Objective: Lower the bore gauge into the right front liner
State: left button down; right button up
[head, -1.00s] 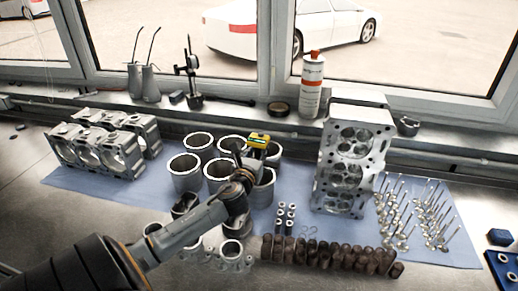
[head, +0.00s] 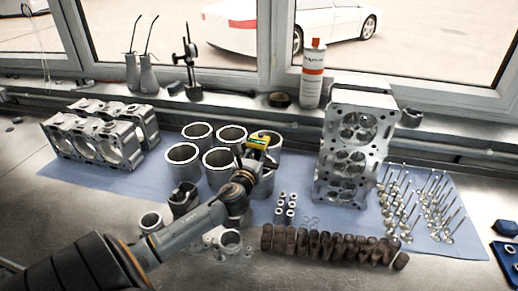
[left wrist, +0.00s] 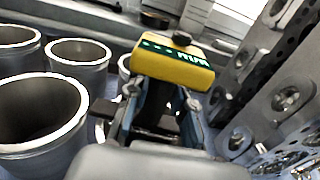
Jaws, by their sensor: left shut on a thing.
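The bore gauge, with a yellow head (head: 265,140), shows at the right of the liner group in the head view. Its yellow body with a green strip fills the upper middle of the left wrist view (left wrist: 172,65). My left gripper (head: 251,160) is shut on it, fingers either side below the yellow head. The right front liner (head: 263,187) stands under the gripper, mostly covered by it. The gauge's lower end is hidden, so I cannot tell whether it is inside the liner. My right gripper is not in view.
Other open liners stand close by on the left, such as the front left liner (head: 183,174). A cylinder head (head: 347,150) stands to the right. Brown rusty parts (head: 330,247) lie in a row in front, and valves (head: 440,215) stand at right.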

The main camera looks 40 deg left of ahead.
aim_at(259, 135)
pick_arm(q)
jog(key=shift+f, duration=0.2)
dwell(1.9)
jog(key=shift+r+p, duration=3.1)
jog(key=shift+p, duration=0.1)
jog(key=shift+f, duration=0.15)
